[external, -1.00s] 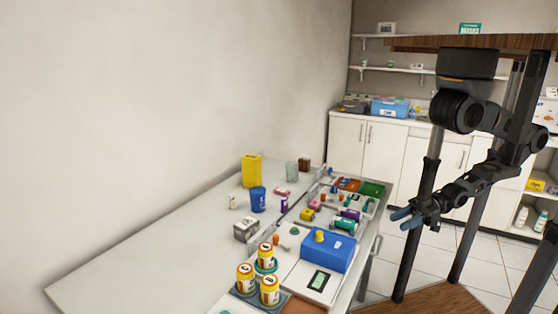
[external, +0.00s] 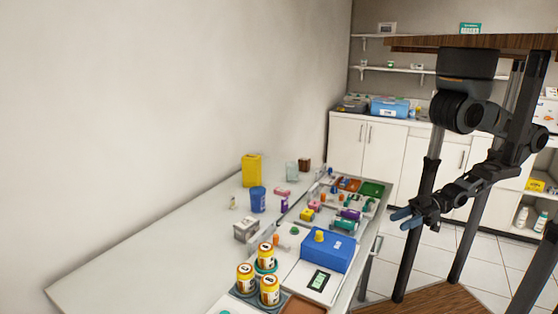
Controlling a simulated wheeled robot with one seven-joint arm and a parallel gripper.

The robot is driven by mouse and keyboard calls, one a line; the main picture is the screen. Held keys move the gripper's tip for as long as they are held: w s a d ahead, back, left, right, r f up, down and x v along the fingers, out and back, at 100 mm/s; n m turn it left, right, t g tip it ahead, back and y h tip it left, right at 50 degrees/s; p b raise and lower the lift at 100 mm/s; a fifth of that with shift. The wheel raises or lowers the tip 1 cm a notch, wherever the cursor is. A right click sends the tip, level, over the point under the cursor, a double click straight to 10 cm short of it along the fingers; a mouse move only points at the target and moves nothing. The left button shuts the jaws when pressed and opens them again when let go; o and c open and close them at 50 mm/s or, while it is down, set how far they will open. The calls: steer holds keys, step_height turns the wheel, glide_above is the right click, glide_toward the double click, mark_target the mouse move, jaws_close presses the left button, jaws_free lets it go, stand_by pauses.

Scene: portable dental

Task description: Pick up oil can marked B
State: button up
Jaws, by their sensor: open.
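One is at the back (external: 265,256), one at the front left (external: 245,279) and one at the front right (external: 269,291). The letters on them are too small to read, so I cannot tell which is marked B. The back can stands on a green round base.
The white table (external: 140,262) also holds a blue box (external: 328,250), a scale with a green display (external: 319,281), a grey box (external: 246,229), a blue cup (external: 258,200) and a yellow container (external: 251,170). Small coloured items crowd the right side. The table's left part is bare.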

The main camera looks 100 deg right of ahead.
steer(key=o, duration=0.7)
